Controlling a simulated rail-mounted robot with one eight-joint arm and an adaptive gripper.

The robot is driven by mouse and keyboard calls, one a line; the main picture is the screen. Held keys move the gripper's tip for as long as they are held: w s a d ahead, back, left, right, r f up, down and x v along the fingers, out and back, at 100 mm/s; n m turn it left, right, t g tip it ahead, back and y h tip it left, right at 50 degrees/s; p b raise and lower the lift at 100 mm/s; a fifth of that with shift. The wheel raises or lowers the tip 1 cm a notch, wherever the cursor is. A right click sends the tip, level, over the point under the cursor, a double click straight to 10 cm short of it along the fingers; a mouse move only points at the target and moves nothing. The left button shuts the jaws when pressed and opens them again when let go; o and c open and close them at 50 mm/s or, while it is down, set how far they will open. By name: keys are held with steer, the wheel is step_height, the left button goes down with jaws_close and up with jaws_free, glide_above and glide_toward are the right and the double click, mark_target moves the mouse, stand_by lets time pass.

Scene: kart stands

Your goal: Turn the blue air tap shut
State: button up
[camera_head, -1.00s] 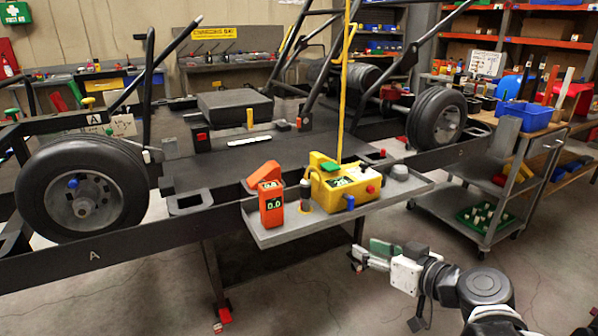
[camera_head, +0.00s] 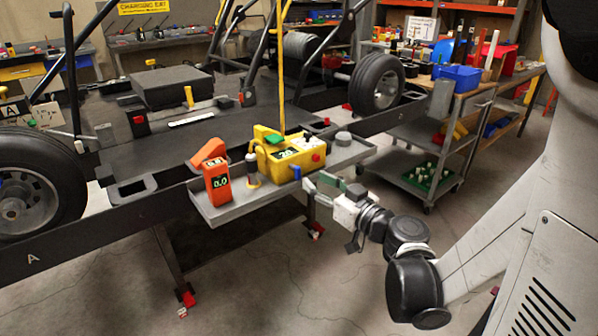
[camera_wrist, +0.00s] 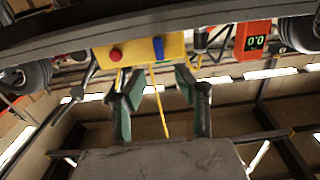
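The blue air tap (camera_head: 297,173) sticks out of the near lower side of a yellow box (camera_head: 278,158) on the grey shelf of the stand. In the wrist view the tap (camera_wrist: 158,49) is a small upright blue lever on the yellow box face, beside a red knob (camera_wrist: 115,55). My gripper (camera_head: 314,184) is just right of the tap in the head view, level with the shelf edge. In the wrist view my gripper (camera_wrist: 155,84) has its green-padded fingers apart with nothing between them; the tap lies beyond their tips.
A yellow hose (camera_head: 281,70) rises from the box. A grey trolley (camera_head: 405,172) stands behind my arm. Floor in front is clear.

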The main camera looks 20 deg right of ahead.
mark_target(299, 170)
steer(key=b+x, duration=0.1)
steer(key=x, duration=0.6)
steer(key=shift+w, duration=0.1)
jaws_close()
